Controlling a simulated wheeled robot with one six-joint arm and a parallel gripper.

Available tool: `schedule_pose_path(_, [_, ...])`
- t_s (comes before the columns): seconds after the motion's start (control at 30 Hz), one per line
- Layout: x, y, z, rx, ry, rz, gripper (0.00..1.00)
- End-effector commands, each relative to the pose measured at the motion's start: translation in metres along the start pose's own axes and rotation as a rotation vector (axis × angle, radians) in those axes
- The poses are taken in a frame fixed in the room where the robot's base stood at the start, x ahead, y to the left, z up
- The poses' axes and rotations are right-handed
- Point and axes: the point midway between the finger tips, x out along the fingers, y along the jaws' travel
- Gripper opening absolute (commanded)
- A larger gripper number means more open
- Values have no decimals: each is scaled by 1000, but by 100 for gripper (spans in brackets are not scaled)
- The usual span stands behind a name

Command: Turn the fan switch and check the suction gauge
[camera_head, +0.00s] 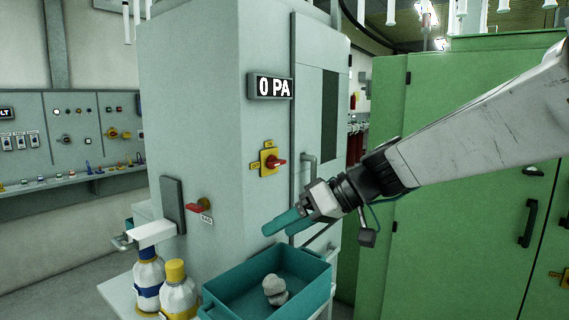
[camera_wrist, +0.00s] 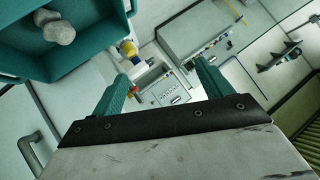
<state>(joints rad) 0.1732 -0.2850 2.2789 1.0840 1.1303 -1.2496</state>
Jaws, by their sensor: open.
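The fan switch (camera_head: 270,161) is a red rotary handle on a yellow plate on the grey cabinet's front, with small labels above and left of it. Its handle looks roughly horizontal. The suction gauge (camera_head: 271,87) above it is a dark display reading "0 PA". My gripper (camera_head: 284,222) is below the switch, apart from it, above the teal tray's back edge. Its two teal fingers are spread with nothing between them, as the wrist view (camera_wrist: 160,80) also shows. The switch cannot be made out clearly in the wrist view.
A teal tray (camera_head: 226,298) holding pale stones stands below my gripper. A second red handle (camera_head: 197,207) with a small tag is at left. Two bottles (camera_head: 148,283) (camera_head: 177,291) stand left of the tray. A green cabinet (camera_head: 440,130) is at right.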

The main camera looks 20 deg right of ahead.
Motion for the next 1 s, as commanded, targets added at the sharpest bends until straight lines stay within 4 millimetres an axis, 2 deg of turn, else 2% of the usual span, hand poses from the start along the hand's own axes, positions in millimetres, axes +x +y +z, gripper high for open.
schedule_pose_path(0.03, [2,25,-30,-48,111,-7,78])
schedule_pose_path(0.1, [-2,56,-69,-135,269,13,78])
schedule_pose_path(0.2, [-13,104,-110,-234,456,92,78])
schedule_pose_path(0.3, [-26,145,-136,-305,584,188,78])
schedule_pose_path(0.4, [-37,172,-150,-346,658,265,78])
schedule_pose_path(0.57, [-40,189,-161,-373,698,315,78])
schedule_pose_path(1.0, [6,198,-203,-375,698,316,78])
